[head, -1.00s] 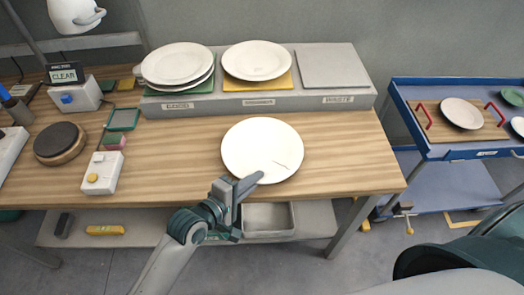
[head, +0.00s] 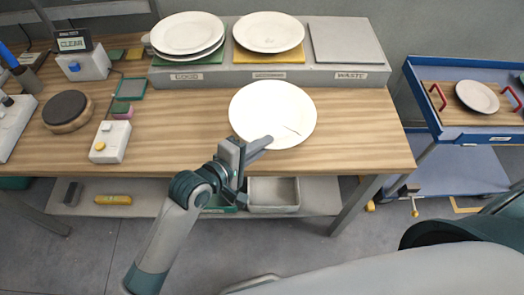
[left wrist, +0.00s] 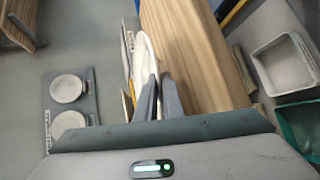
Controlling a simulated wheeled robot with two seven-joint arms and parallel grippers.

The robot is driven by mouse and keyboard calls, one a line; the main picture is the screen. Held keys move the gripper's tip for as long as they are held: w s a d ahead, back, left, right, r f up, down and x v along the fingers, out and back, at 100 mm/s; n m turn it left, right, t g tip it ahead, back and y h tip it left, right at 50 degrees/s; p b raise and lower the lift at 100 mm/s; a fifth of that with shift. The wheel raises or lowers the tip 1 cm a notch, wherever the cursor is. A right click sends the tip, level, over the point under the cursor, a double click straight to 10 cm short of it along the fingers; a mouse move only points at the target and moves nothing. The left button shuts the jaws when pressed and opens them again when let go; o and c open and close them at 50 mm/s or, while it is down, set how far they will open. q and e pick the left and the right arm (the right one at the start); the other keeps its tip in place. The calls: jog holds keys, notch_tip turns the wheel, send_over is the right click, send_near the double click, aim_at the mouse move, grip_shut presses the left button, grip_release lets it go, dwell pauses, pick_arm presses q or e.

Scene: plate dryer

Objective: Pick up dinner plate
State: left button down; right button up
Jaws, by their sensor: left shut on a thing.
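The white dinner plate (head: 268,108) is over the front middle of the wooden bench, with a thin dark line near its lower right edge. My left gripper (head: 258,143) is at the plate's near edge and shut on it. In the left wrist view the plate (left wrist: 142,58) shows almost edge-on, its rim between the fingers of the left gripper (left wrist: 158,95). I cannot tell for sure whether the plate is clear of the bench top. My right gripper is not in view; part of my right arm shows at lower right.
Behind is a grey riser: stacked plates (head: 188,33) on the green GOOD pad, one plate (head: 269,31) on a yellow pad, and a bare WASTE pad (head: 346,42). A button box (head: 109,142) and dark disc (head: 67,108) stand left. A blue cart (head: 455,130) stands right.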

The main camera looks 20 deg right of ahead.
pick_arm(q)
jog(key=s+d+r+b, duration=0.1)
jog(key=s+d+r, duration=0.5)
jog(key=s, duration=0.3)
jog(key=shift+d+r, duration=0.35)
jog(key=shift+d, duration=0.1)
jog(key=shift+a, duration=0.1)
jog(key=w+a+f, duration=0.3)
jog(key=a, duration=0.8)
jog(key=w+a+f, duration=0.3)
jog(key=w+a, duration=0.1)
jog(key=a, duration=0.7)
jog(key=w+a+r, duration=0.1)
jog(key=a+r, duration=0.2)
jog(key=a, duration=0.3)
jog(key=w+a+r, duration=0.1)
jog(key=a+r, duration=0.2)
jog(key=a, duration=0.3)
jog(key=w+a+r+n+t+b, duration=0.1)
jog(key=a+r, duration=0.2)
jog(key=a, duration=0.3)
jog(key=shift+a+r+y, duration=0.3)
jog(key=shift+a, duration=0.05)
jog(key=shift+w, duration=0.1)
